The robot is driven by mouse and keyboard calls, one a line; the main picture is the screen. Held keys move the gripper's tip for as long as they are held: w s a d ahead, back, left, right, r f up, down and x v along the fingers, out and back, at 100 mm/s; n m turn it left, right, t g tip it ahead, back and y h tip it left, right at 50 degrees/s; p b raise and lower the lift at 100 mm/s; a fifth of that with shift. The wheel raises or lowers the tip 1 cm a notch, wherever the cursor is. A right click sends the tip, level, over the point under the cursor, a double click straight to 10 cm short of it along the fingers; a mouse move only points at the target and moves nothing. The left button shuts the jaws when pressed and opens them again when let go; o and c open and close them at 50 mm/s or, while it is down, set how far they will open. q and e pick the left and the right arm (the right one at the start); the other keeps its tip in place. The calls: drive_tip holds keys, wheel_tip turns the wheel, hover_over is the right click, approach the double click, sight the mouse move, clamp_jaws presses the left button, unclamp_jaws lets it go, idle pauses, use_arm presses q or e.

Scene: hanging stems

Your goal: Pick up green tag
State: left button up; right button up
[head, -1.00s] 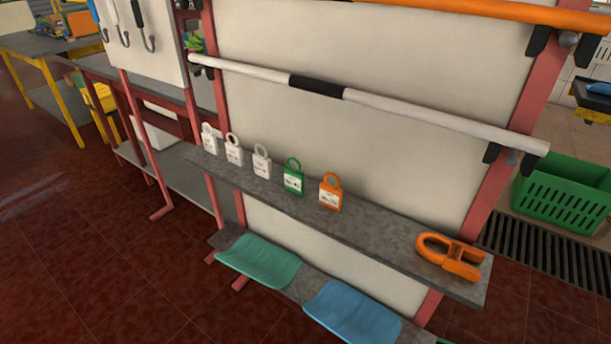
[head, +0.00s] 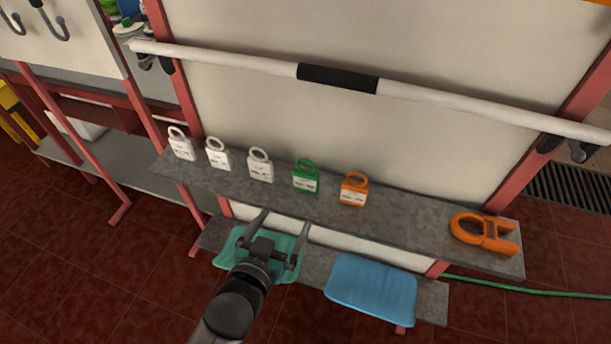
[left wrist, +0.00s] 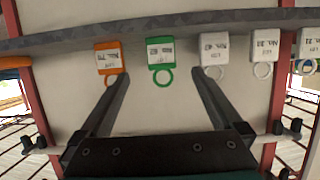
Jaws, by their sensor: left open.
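The green tag (head: 306,177) stands on the grey shelf (head: 400,222), between a white tag (head: 260,166) and an orange tag (head: 354,189). It has a ring on top and a white label. In the left wrist view, the green tag (left wrist: 161,54) appears upside down, between and beyond the two fingers. My left gripper (head: 281,223) is open and empty. In the head view it shows in front of the shelf, lower than the green tag and a little to its left, apart from it. My right gripper is not in view.
Two more white tags (head: 218,154) (head: 181,144) stand to the left on the shelf. An orange clamp-like piece (head: 484,234) lies at its right end. A white bar (head: 440,97) runs above the shelf. Below are a teal pad (head: 229,248) and a blue pad (head: 371,287).

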use_arm(q)
drive_tip(key=r, duration=0.2)
drive_tip(key=b, duration=0.3)
approach(305, 180)
drive_tip(key=x, duration=0.5)
drive_tip(key=shift+w+d+f, duration=0.1)
drive_tip(key=shift+w+d, duration=0.2)
drive_tip(key=x, duration=0.2)
drive_tip(key=b+x, duration=0.1)
drive_tip(key=x, duration=0.1)
drive_tip(key=shift+a+f, duration=0.15)
drive_tip(key=shift+a, duration=0.1)
drive_tip(key=shift+w+d+f, duration=0.15)
drive_tip(key=shift+w+d, duration=0.1)
drive_tip(key=shift+w, duration=0.3)
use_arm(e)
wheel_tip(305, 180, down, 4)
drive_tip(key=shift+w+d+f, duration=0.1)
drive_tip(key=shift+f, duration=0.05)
use_arm(q)
drive_tip(key=c, duration=1.5)
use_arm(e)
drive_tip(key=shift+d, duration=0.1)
